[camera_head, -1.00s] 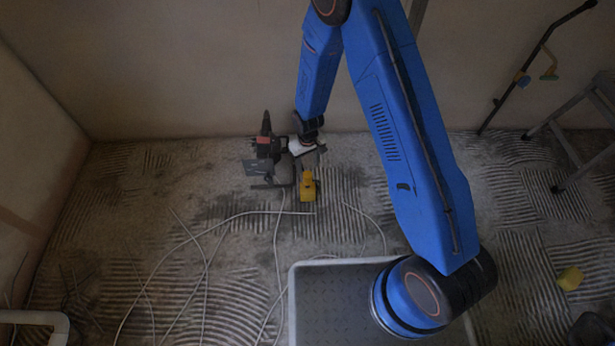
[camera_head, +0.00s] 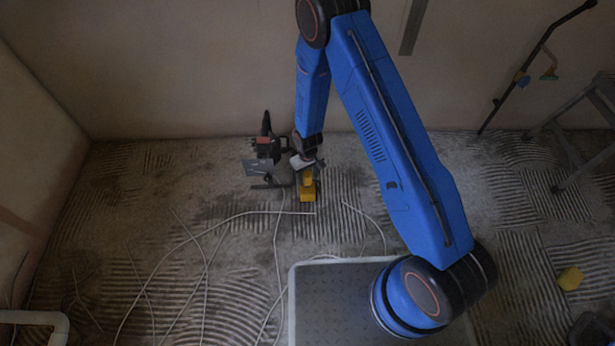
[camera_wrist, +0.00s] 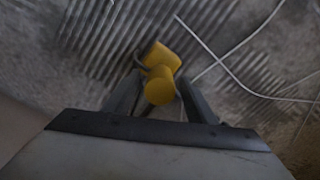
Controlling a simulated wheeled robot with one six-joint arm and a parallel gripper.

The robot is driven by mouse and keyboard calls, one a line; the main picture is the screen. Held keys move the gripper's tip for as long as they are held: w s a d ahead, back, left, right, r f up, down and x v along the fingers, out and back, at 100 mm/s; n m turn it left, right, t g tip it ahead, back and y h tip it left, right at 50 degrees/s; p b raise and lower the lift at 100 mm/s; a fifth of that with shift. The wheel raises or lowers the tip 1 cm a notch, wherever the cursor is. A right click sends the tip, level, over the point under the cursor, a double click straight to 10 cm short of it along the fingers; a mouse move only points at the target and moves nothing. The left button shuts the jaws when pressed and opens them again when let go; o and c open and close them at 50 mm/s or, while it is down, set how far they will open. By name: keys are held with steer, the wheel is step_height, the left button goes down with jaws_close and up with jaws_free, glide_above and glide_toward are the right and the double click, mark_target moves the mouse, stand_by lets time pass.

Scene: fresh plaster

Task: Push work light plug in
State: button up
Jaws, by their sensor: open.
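A yellow plug-like piece (camera_wrist: 159,90) with a round end stands between my fingers in the wrist view. Just beyond it is a yellow block (camera_wrist: 161,56), probably the socket; the two overlap in view, and I cannot tell how far one sits in the other. In the head view the yellow block (camera_head: 308,194) lies on the floor, just below my gripper (camera_head: 311,172). My gripper (camera_wrist: 159,85) is open in the wrist view, one dark finger on each side of the round piece. Whether the fingers touch it is not clear.
A dark device with a red part (camera_head: 265,152) stands close to the left of my gripper. Pale cables (camera_head: 205,265) run over the ridged floor. A grey crate (camera_head: 325,262) is in front; a yellow piece (camera_head: 570,278) and a stepladder (camera_head: 575,120) are at right.

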mark_target(307, 183)
jaws_close()
steer(key=shift+f, duration=2.7)
jaws_free()
steer(key=shift+r, duration=0.15)
step_height(307, 183, up, 17)
